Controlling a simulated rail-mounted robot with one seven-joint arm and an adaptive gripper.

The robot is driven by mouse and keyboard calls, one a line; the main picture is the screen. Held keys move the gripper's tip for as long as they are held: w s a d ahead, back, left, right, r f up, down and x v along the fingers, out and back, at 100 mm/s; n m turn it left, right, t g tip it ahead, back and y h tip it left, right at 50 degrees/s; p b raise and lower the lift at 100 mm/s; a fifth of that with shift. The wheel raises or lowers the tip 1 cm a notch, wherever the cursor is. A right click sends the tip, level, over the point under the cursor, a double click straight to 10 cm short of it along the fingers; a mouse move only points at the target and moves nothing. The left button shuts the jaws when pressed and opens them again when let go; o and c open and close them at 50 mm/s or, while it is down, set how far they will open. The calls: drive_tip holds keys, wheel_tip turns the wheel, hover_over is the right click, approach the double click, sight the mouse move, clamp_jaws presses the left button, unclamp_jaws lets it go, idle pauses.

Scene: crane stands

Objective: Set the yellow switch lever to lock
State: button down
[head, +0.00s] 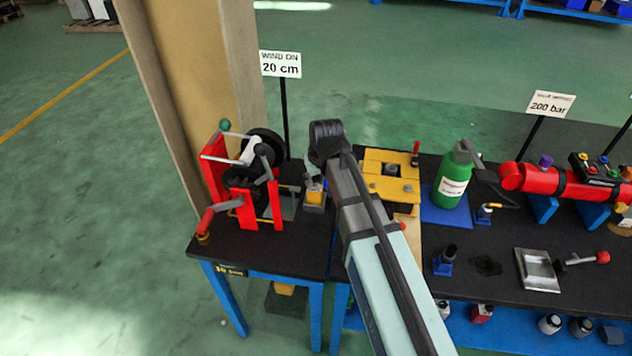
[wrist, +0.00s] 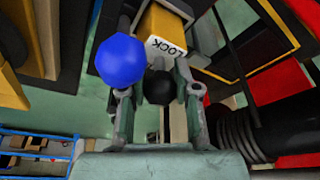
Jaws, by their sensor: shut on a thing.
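The yellow switch box (head: 314,197) stands on the table between the red winch and the yellow plate, just below the end of my arm. In the wrist view the yellow box (wrist: 162,28) has a white LOCK label (wrist: 166,47). A black ball knob (wrist: 158,87) sits between the fingers of my gripper (wrist: 157,94), just below that label. The gripper is shut on this knob. A blue ball (wrist: 121,60) is beside the left finger, outside the grip. The lever's stem is mostly hidden, and I cannot tell its exact angle.
The red winch (head: 245,190) with its crank handles stands close on the left. The yellow plate fixture (head: 391,170) and a green bottle (head: 453,178) are on the right. A sign on a post (head: 281,64) rises behind. Bare black tabletop (head: 265,250) lies in front.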

drive_tip(key=shift+f, duration=0.1)
drive_tip(key=c, duration=0.8)
unclamp_jaws()
drive_tip(key=shift+r, duration=0.2)
drive_tip(key=v, duration=1.1)
drive_tip(key=shift+s+r, duration=0.1)
drive_tip(key=shift+r, duration=0.25)
